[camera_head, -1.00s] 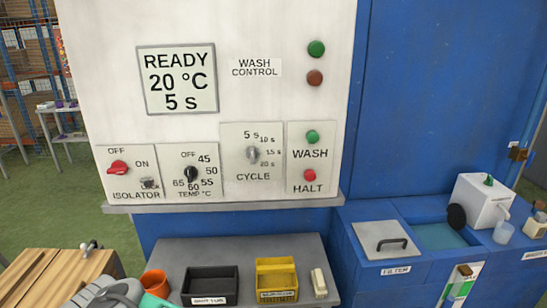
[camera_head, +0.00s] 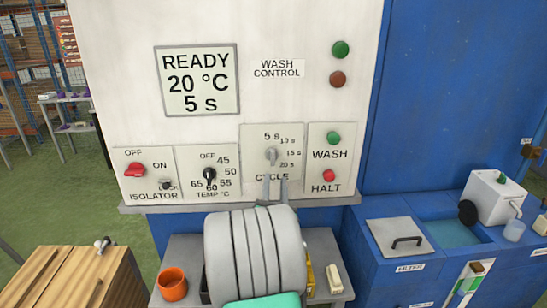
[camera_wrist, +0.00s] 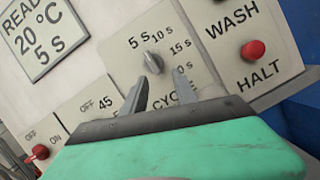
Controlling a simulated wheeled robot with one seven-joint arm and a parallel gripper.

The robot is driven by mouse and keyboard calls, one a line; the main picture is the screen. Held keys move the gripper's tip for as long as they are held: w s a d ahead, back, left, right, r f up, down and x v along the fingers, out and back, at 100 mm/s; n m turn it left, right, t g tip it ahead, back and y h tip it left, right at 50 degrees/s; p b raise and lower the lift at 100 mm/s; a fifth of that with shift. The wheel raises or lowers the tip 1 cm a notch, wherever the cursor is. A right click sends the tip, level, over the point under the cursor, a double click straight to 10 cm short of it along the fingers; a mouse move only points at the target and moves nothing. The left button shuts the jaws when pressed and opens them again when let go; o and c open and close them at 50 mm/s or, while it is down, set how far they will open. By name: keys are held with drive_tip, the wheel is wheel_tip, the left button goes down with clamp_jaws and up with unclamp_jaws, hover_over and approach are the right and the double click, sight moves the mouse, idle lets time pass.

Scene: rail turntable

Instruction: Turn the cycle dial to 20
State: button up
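The cycle dial (camera_head: 271,156) is a small grey knob on a white plate, with marks 5 s, 10 s, 15 s and 20 s around its upper and right side. The display (camera_head: 197,80) reads READY, 20 °C, 5 s. My gripper (camera_head: 275,180) is just below the dial, its two grey fingers apart with nothing between them. In the wrist view the dial (camera_wrist: 154,62) lies beyond and between the open fingertips (camera_wrist: 160,80), apparently untouched. The fingers partly cover the CYCLE label and the 20 s mark there.
Left of the dial are the temperature knob (camera_head: 210,176) and red isolator switch (camera_head: 135,170). Right are the green WASH button (camera_head: 334,138) and red HALT button (camera_head: 329,175). A grey shelf with an orange cup (camera_head: 172,284) is below the panel.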

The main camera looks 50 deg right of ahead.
sight(273, 159)
drive_tip(key=w+d+r+n+t+p, duration=0.1)
drive_tip(key=d+r+n+p, duration=0.1)
drive_tip(key=p, duration=0.1)
drive_tip(key=w+d+r+n+t+p, duration=0.1)
drive_tip(key=w+n+p, duration=0.1)
drive_tip(key=n+p, duration=0.1)
drive_tip(key=shift+w+d+r+y, duration=0.25)
drive_tip(key=shift+d+r+y, duration=0.05)
drive_tip(key=shift+d+r, duration=0.1)
drive_tip(key=shift+w+d+f+t, duration=0.1)
drive_tip(key=shift+w+d+t, duration=0.2)
drive_tip(key=shift+d, duration=0.05)
clamp_jaws()
